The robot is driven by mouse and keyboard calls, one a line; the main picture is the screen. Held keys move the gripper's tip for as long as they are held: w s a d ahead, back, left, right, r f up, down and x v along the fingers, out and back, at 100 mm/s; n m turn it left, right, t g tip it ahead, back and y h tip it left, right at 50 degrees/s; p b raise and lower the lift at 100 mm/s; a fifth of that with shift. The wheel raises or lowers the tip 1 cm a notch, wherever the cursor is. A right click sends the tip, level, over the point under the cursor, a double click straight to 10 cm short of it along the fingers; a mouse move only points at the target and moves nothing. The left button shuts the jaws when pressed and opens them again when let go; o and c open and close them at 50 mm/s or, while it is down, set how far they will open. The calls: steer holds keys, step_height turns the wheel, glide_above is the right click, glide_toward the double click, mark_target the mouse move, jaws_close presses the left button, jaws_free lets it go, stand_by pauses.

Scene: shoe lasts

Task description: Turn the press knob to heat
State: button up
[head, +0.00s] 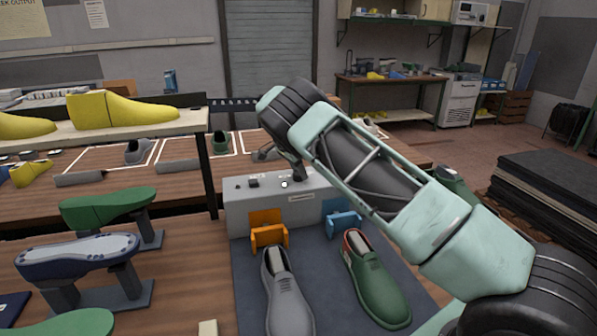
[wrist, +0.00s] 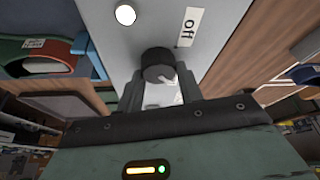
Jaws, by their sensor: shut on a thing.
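The press is a grey box (head: 262,211) at the back of the dark mat in the head view. Its top face also shows in the wrist view (wrist: 112,48). The dark round knob (wrist: 158,66) stands on that face, with a small light mark near its lower right edge. An "off" label (wrist: 189,27) lies above and right of it; another pale label is mostly hidden below the knob. I cannot read a heat label. My gripper (wrist: 160,82) is shut on the knob, one finger on each side. In the head view my gripper (head: 297,174) reaches down to the press top and hides the knob.
A round white button (wrist: 125,15) is near the knob. An orange clamp (head: 267,232) and a blue clamp (head: 344,222) front the press. A grey shoe (head: 287,301) and a green shoe (head: 378,288) lie before them. A yellow last (head: 120,110) sits on the left shelf.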

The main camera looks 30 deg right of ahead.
steer(key=o, duration=1)
steer(key=b+v, duration=0.3)
steer(key=v, duration=1.4)
steer(key=shift+a+r, duration=0.15)
